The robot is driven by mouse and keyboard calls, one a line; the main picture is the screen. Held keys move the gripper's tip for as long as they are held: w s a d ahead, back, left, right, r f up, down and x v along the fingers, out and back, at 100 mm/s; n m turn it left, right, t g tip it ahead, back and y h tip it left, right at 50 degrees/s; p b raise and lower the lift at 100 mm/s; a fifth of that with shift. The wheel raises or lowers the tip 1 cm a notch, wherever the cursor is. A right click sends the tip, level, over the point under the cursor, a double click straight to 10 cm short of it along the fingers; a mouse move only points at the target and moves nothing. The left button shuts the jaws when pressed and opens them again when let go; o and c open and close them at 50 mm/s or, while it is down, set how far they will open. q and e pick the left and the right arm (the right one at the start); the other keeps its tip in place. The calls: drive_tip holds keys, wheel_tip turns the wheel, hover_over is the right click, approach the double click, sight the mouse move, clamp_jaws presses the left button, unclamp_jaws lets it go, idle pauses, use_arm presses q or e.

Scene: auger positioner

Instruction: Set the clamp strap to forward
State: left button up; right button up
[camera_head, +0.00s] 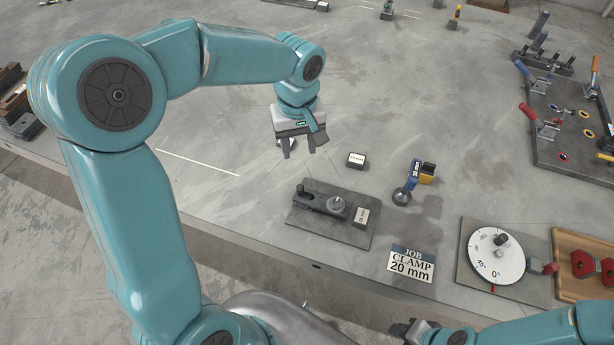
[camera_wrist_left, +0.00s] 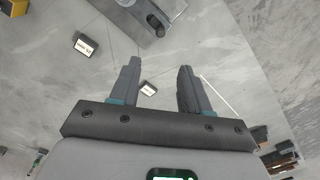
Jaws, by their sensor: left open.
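The clamp strap (camera_head: 322,199) is a dark bar on a grey base plate (camera_head: 308,222) near the table's front edge. A round silver nut (camera_head: 337,203) sits on the strap, and a labelled block (camera_head: 362,216) stands at its right end. My left gripper (camera_head: 302,152) is open and empty above the table, behind and left of the clamp, not touching it. In the left wrist view the open fingers (camera_wrist_left: 158,76) show, with part of the clamp's base plate (camera_wrist_left: 128,12) at the top. My right gripper (camera_head: 418,331) is at the bottom edge, partly cut off.
A labelled block (camera_head: 356,160) lies behind the clamp; another small block (camera_wrist_left: 149,88) shows between my left fingers. A blue-and-yellow tool (camera_head: 420,173) stands right of the clamp. A sign (camera_head: 411,264) reads JOB CLAMP 20 mm. A dial (camera_head: 496,257) and toggle-clamp board (camera_head: 572,125) are further right.

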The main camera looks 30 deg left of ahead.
sight(300, 186)
use_arm(q)
wheel_tip(300, 186, down, 15)
drive_tip(key=shift+s+f+p, duration=0.1)
drive_tip(key=shift+s+p, duration=0.05)
drive_tip(key=shift+p, duration=0.3)
drive_tip(key=shift+d+f, duration=0.1)
drive_tip(key=shift+f, duration=0.35)
drive_tip(key=shift+s, duration=0.1)
drive_tip(key=shift+c, duration=0.3)
